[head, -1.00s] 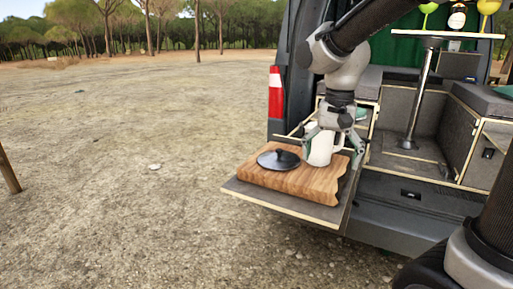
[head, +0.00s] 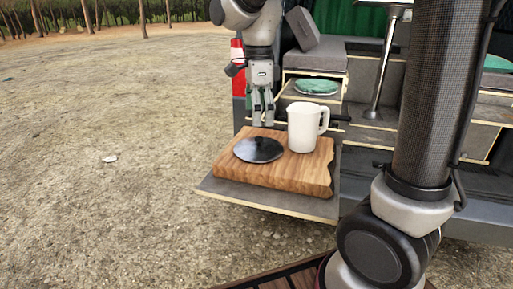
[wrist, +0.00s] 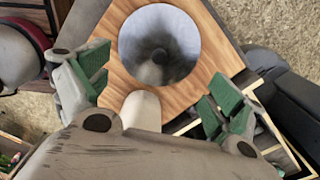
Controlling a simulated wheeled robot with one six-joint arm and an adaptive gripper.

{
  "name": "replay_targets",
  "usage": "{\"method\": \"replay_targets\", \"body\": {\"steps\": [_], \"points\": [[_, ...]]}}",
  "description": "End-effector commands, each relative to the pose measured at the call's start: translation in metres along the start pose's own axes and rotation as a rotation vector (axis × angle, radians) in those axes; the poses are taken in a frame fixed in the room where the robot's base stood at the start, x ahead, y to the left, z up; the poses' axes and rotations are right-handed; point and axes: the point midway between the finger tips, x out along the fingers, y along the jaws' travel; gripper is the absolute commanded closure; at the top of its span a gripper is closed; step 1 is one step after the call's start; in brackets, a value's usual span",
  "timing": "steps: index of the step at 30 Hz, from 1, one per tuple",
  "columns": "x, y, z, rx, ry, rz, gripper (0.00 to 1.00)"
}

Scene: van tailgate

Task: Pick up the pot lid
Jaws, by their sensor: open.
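The pot lid (head: 258,151) is a dark, round, shiny disc lying flat on the left part of a wooden cutting board (head: 300,178). In the wrist view the lid (wrist: 185,70) looks grey and reflective, with a blurred dark knob near its middle. My gripper (head: 263,122) hangs fingers-down just behind the lid in the head view, apart from it. In the wrist view my gripper (wrist: 158,92) has its green-padded fingers spread wide, with nothing held between them. The lid lies beyond the fingertips.
A white pitcher (head: 302,130) stands on the board right of the lid, close to my gripper; its pale body (wrist: 141,108) shows at the wrist view's lower middle. The board rests on a grey tailgate shelf (head: 250,193). A green plate (head: 316,87) sits behind. Open ground lies left.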

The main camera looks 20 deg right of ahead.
Motion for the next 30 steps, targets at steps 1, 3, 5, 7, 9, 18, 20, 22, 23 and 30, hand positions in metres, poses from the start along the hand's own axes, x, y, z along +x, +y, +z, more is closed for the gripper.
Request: {"method": "replay_targets", "body": {"steps": [1,3,5,7,9,18,20,22,23,30], "points": [[0.003,0.0,0.0,0.016,0.001,0.001,0.06],[0.01,0.0,0.0,0.024,0.001,0.002,0.06],[0.018,0.0,0.0,0.023,0.001,0.002,0.06],[0.026,0.001,0.0,0.023,0.001,0.002,0.06],[0.036,0.001,0.0,0.022,0.002,0.003,0.06],[0.076,0.0,0.0,0.021,0.0,0.001,0.06],[0.077,0.0,0.0,0.021,0.0,0.0,0.06],[0.078,0.0,0.0,0.02,0.0,0.0,0.06],[0.077,0.0,0.0,0.02,0.0,0.0,0.06],[0.077,0.0,0.0,0.02,0.0,0.0,0.35]]}}
